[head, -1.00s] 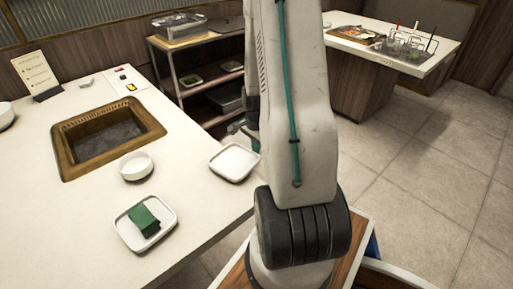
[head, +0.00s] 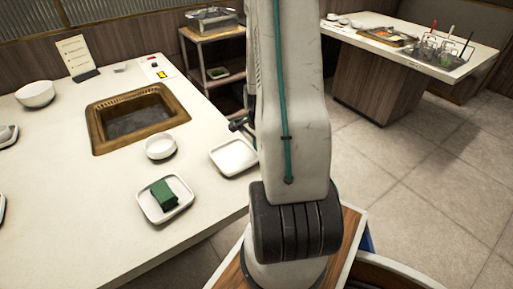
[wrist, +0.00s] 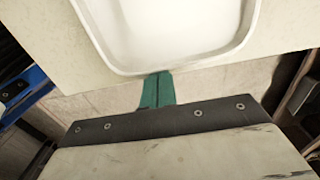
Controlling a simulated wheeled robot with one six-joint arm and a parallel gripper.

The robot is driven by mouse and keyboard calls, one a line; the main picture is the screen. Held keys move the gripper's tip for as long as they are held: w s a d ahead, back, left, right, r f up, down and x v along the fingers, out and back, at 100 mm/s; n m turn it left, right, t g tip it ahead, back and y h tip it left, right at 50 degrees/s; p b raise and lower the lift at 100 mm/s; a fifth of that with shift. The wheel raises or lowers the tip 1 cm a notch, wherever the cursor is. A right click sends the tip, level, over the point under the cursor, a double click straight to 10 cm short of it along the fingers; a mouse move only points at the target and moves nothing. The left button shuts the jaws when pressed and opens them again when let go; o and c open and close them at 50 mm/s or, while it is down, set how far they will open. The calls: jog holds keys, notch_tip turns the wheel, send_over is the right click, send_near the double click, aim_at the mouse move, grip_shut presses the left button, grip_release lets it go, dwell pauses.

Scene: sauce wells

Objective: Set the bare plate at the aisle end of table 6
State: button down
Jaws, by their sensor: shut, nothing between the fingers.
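A bare white square plate (head: 234,157) lies at the right-hand end of the near pale table (head: 100,240), close to its edge. A second white plate (head: 150,211) carries a folded green cloth (head: 164,194). My gripper (wrist: 158,74) shows in the wrist view as two teal fingers pressed together, with nothing between them. Their tips meet the near rim of the bare plate (wrist: 170,35) in that picture; I cannot tell whether they touch it. In the head view my arm hides most of the gripper. No table number is readable.
A white bowl (head: 160,146) sits between the plates and the sunken brass-rimmed well (head: 97,132). A larger bowl (head: 36,93) and a menu card (head: 76,56) stand farther back. A shelf cart (head: 212,70) and another table (head: 385,42) stand beyond. Tiled floor is open at right.

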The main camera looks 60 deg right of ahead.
jog(key=s+d+r, duration=0.1)
jog(key=d+r, duration=0.2)
jog(key=r, duration=0.7)
jog(key=shift+s+d, duration=0.25)
